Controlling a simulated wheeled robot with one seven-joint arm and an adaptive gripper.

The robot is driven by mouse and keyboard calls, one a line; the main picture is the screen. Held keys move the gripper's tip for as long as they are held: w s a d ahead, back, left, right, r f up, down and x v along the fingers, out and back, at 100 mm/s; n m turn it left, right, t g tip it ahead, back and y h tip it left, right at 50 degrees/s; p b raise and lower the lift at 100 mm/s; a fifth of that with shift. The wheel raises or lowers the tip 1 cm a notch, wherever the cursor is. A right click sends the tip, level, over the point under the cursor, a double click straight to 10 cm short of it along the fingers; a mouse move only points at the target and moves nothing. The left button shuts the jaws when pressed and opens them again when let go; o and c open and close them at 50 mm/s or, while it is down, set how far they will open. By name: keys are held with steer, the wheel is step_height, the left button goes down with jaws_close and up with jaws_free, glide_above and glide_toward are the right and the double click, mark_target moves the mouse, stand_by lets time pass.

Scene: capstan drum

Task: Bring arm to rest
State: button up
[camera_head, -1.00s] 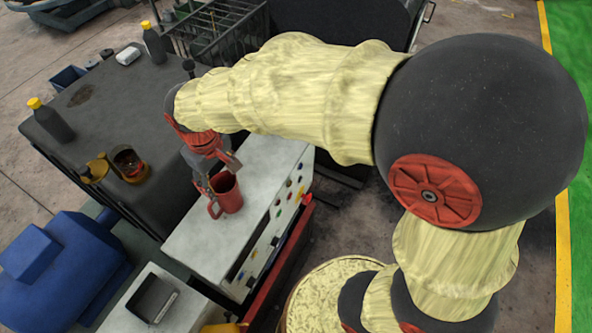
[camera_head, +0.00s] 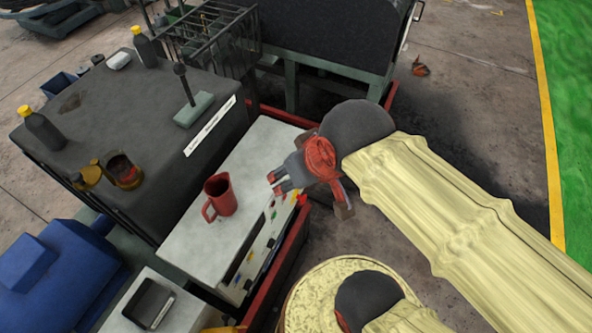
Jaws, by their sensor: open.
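My gripper (camera_head: 274,183) is at the middle of the head view, to the right of a red jug (camera_head: 221,195) and clear of it. Its fingers point left and stand apart, with nothing between them. The jug stands upright on a pale control cabinet (camera_head: 185,251), with its handle toward the left. My arm reaches in from the lower right in a pale yellow sleeve.
A dark bench (camera_head: 90,110) at the left carries bottles with yellow caps (camera_head: 41,128) and small pots (camera_head: 125,171). A wire basket (camera_head: 215,40) is behind it. A blue motor (camera_head: 60,270) lies at lower left. Open floor (camera_head: 470,90) lies at the upper right.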

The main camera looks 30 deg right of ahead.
step_height(320, 180, down, 21)
steer(key=b, duration=2.1)
